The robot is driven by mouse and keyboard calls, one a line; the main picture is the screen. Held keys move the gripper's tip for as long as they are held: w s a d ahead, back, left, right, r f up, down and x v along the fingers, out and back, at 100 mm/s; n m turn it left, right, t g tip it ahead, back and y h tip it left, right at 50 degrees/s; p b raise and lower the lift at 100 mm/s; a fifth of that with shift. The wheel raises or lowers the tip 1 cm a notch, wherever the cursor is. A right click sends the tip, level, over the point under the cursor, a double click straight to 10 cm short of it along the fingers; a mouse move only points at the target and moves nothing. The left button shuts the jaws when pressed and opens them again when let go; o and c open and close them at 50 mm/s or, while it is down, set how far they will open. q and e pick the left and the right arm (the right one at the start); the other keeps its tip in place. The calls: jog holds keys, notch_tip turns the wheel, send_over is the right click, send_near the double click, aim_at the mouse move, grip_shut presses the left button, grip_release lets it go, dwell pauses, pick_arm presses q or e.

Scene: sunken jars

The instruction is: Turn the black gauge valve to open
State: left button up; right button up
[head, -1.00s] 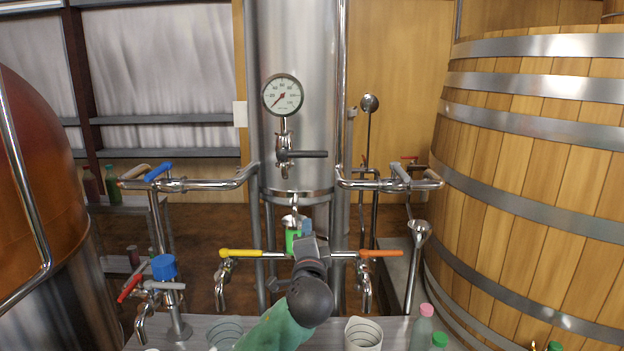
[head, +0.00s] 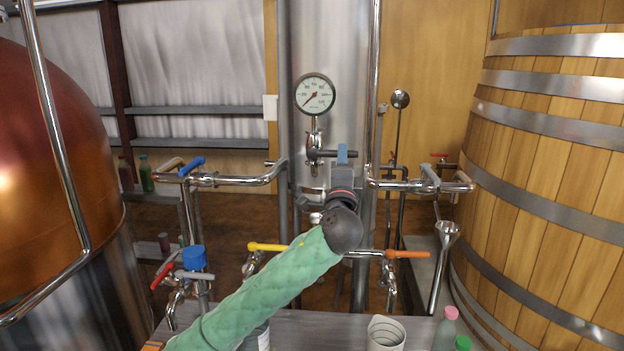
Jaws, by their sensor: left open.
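The black gauge valve (head: 328,153) sits on the steel pipe below the round white gauge (head: 314,94). Its black lever lies level and points right. My left gripper (head: 342,157) comes up from below at the lever's outer part. The gripper body and green-sleeved arm hide part of the tank's lower end. My right gripper is not in view.
Pipes with a blue-handled valve (head: 191,166) on the left and a grey-handled valve (head: 430,174) on the right flank the tank. A yellow handle (head: 268,247) and an orange handle (head: 408,254) are lower. A white cup (head: 386,334) stands on the bench.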

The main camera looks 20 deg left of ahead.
pick_arm(q)
jog(key=shift+x, duration=1.25)
